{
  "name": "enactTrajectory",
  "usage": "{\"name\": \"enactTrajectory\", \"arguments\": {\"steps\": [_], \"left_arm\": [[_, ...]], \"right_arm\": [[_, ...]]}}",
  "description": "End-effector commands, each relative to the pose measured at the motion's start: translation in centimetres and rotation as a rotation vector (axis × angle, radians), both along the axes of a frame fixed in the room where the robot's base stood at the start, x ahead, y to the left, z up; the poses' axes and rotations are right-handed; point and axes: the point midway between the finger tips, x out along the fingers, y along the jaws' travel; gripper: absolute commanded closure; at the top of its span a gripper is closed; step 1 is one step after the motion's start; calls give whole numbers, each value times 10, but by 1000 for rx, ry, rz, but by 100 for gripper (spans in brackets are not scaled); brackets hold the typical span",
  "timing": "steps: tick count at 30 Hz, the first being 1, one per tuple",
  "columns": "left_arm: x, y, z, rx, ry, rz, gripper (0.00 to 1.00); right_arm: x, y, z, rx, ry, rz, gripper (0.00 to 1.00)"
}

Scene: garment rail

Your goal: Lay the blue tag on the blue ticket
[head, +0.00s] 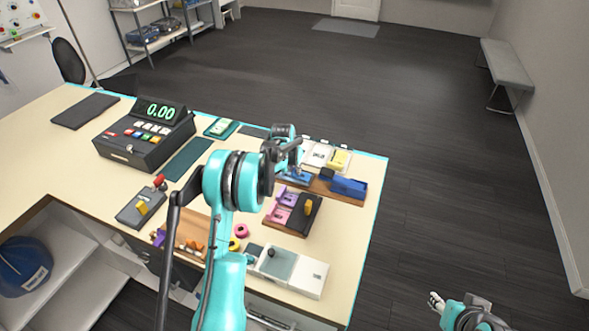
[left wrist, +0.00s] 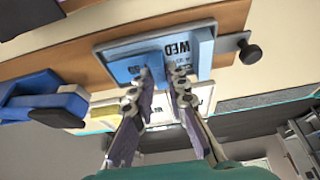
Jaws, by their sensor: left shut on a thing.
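My left gripper (head: 291,152) is over the far right part of the counter, above the blue ticket (head: 297,179). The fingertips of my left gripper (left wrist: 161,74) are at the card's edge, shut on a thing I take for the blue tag. The tag blends with the ticket behind it, so I cannot tell whether the two touch. My right gripper (head: 437,299) is low at the right, off the counter; its finger gap is too small to judge.
A dark blue block-shaped tool (head: 348,187) sits right of the ticket; it also shows in the left wrist view (left wrist: 40,98). White cards (head: 318,155) and a yellow piece (head: 338,160) lie behind. A pink-card holder (head: 284,206) is nearer. A cash register (head: 145,135) stands left.

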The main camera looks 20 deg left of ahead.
Motion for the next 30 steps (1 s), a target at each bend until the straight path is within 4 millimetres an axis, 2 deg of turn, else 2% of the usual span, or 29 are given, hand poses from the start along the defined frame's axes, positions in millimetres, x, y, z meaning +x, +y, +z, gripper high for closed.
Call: {"name": "enactTrajectory", "arguments": {"steps": [30], "left_arm": [[0, 0, -4, 0, 0, 0, 94]], "right_arm": [[0, 0, -8, 0, 0, 0, 60]]}}
